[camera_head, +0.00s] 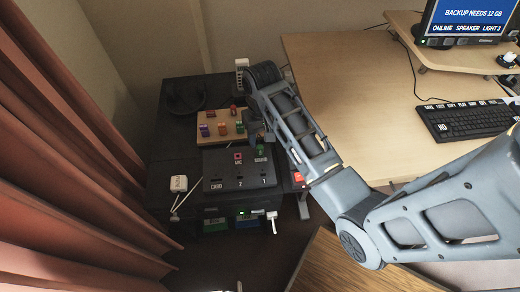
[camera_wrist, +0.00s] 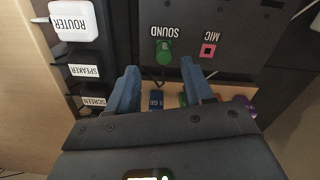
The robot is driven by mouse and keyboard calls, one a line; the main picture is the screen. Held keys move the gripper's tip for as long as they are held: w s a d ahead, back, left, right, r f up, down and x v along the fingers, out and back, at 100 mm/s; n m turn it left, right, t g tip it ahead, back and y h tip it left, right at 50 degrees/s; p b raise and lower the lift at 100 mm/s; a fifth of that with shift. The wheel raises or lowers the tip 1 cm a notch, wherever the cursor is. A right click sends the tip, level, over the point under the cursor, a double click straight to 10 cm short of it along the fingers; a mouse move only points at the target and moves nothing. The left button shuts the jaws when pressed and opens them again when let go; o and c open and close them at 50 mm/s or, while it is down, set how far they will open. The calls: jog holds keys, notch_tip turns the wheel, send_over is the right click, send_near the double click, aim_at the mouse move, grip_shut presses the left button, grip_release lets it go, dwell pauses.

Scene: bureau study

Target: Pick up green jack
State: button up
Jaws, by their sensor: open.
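A green jack (camera_head: 239,127) stands on the wooden board (camera_head: 210,118) among other coloured jacks, close left of my gripper (camera_head: 256,130) in the head view. In the wrist view a green piece (camera_wrist: 207,93) shows at the right finger of my gripper (camera_wrist: 160,88), partly hidden by it. My gripper is open, fingers pointing toward the panel side. A blue jack (camera_wrist: 156,100) shows between the fingers, and nothing is clearly held.
A pink MIC socket (camera_wrist: 208,50) is on the panel. A purple jack (camera_wrist: 247,106) and other jacks stand on the board. A white router box (camera_wrist: 73,20) is at left in the wrist view. The desk (camera_head: 340,90) is right of the cabinet; a red curtain (camera_head: 60,150) hangs left.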

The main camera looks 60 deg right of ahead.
aim_at(260, 147)
jog(key=f, duration=0.6)
jog(key=shift+w+a, duration=0.15)
jog(key=shift+a, duration=0.1)
grip_shut()
